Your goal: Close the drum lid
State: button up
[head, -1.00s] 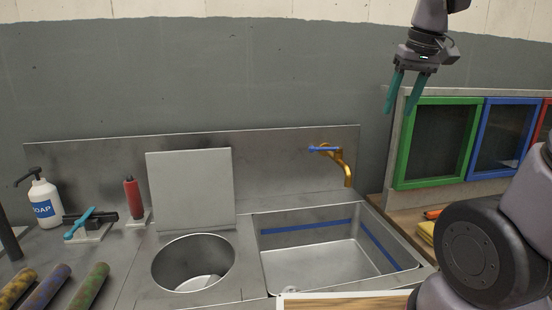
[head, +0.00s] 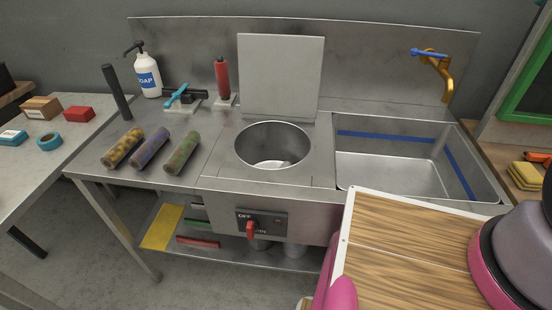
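The drum lid (head: 281,77) is a flat grey square plate. It stands upright, open, behind the round drum opening (head: 273,146) in the steel counter. Something pale lies at the bottom of the drum. Below, on the counter's front, is a switch panel with a red knob (head: 250,230) and OFF lettering. My gripper is outside the head view now; only parts of my arm show at the lower right.
A sink (head: 392,172) with a brass tap (head: 437,72) is right of the drum. A soap bottle (head: 148,77), a red bottle (head: 222,80) and several patterned rolls (head: 152,149) stand or lie to the left. A wooden board (head: 405,250) covers the lower right.

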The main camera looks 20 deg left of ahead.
aim_at(281, 75)
jog(key=k+u, duration=0.1)
jog(key=u, duration=0.4)
jog(key=k+u, duration=0.1)
jog(key=u, duration=0.4)
